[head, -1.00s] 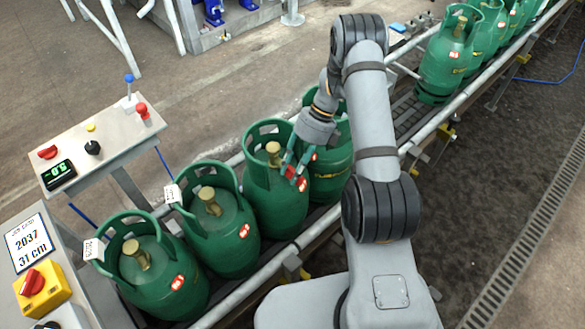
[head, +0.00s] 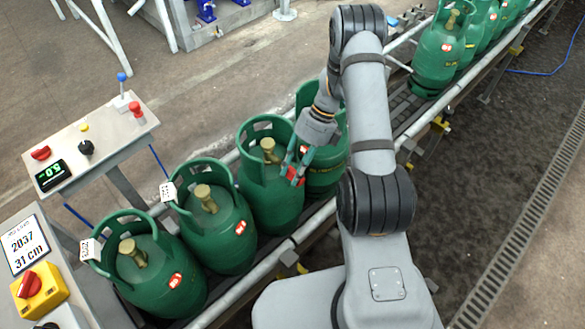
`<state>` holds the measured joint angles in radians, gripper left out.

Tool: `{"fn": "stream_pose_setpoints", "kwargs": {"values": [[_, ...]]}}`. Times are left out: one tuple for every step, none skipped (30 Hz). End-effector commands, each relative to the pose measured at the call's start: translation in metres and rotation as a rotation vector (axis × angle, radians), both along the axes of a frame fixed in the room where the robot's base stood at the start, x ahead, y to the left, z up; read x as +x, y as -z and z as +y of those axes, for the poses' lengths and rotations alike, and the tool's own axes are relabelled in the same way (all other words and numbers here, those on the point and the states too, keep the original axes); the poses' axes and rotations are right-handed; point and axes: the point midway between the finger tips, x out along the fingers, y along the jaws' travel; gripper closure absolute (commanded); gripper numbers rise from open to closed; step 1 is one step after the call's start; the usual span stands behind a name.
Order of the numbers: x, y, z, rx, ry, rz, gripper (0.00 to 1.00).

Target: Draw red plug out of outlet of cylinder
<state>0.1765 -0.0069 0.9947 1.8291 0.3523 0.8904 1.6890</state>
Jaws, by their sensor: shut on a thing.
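A green cylinder (head: 262,196) with a brass valve (head: 268,146) stands upright on the conveyor, third from the near left end. My gripper (head: 294,172) is at the right side of its collar, pointing down.
Two green cylinders (head: 212,228) (head: 148,272) stand nearer on the conveyor, and one (head: 325,172) is close behind my gripper. Several more stand farther along at the top right. A control panel (head: 98,145) is at the left. The conveyor rail (head: 262,262) runs along the front.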

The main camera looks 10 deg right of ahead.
Motion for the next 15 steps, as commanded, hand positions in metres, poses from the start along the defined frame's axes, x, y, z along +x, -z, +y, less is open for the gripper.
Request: {"fn": "stream_pose_setpoints", "kwargs": {"values": [[-0.001,0.000,-0.001,0.000,0.001,0.000,1.00],[-0.002,0.000,-0.001,0.000,0.001,0.000,1.00],[-0.003,0.000,-0.002,0.000,0.001,0.000,1.00],[-0.003,-0.001,-0.002,0.000,0.001,0.000,1.00],[-0.003,-0.002,-0.002,0.000,0.001,0.000,1.00],[-0.003,-0.003,-0.002,-0.001,0.001,-0.001,1.00],[-0.003,-0.005,-0.002,0.000,0.001,-0.001,1.00],[-0.003,-0.007,-0.002,0.000,0.001,-0.001,1.00],[-0.003,-0.010,-0.002,0.000,0.001,-0.001,1.00],[-0.003,-0.012,-0.002,0.000,0.001,-0.001,1.00],[-0.003,-0.015,-0.002,-0.001,0.000,-0.001,1.00],[-0.003,-0.018,-0.002,0.000,0.000,0.000,1.00],[-0.003,-0.021,-0.002,0.000,0.000,0.000,1.00],[-0.003,-0.023,-0.002,0.000,0.000,0.000,1.00],[-0.003,-0.025,-0.002,0.000,0.000,0.000,1.00]]}}
